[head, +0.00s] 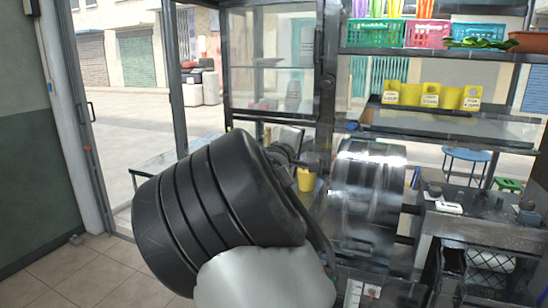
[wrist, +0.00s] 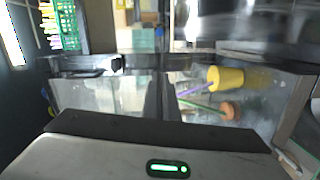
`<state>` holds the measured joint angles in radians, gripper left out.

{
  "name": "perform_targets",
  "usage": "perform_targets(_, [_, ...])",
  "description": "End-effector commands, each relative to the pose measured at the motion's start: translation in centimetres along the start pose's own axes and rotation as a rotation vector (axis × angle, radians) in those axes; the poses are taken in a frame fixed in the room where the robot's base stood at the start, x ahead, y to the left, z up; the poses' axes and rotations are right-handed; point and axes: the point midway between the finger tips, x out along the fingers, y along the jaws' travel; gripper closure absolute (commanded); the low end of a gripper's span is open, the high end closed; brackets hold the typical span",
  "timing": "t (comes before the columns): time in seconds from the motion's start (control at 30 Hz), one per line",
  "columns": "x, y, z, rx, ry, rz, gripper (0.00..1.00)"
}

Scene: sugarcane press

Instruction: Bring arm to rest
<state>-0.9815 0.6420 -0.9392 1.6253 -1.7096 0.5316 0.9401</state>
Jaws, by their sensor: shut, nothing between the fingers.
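My arm fills the lower middle of the head view as a thick black ribbed sleeve and a pale rounded link. It hides much of the counter behind it. My gripper (wrist: 160,148) shows in the wrist view as a grey housing with a dark front edge and a green light. Its fingertips cannot be made out there. It is shut and I see nothing held. In the head view, small dark parts lie beyond the sleeve, but I cannot tell which belong to the gripper.
A shiny metal drum (head: 366,195) stands right of my arm. A yellow cup (head: 306,180) is between them; a yellow container (wrist: 228,79) shows in the wrist view. Shelves with a green basket (head: 376,33), pink basket (head: 427,35) and yellow holders (head: 430,95) are at right. Tiled floor is clear at left.

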Motion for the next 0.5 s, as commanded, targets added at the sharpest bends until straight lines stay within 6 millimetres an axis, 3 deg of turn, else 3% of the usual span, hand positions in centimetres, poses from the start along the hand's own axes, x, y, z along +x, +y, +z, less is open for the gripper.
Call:
perform_targets(0.03, [0.6, 0.2, 3.1, 0.05, -0.055, -0.03, 1.0])
perform_targets(0.27, [-0.4, -1.6, 14.0, 0.266, -0.267, -0.201, 1.0])
perform_targets(0.37, [-2.7, -2.8, 19.5, 0.395, -0.38, -0.314, 1.0])
perform_targets(0.5, [-9.1, -4.8, 25.6, 0.594, -0.517, -0.511, 1.0])
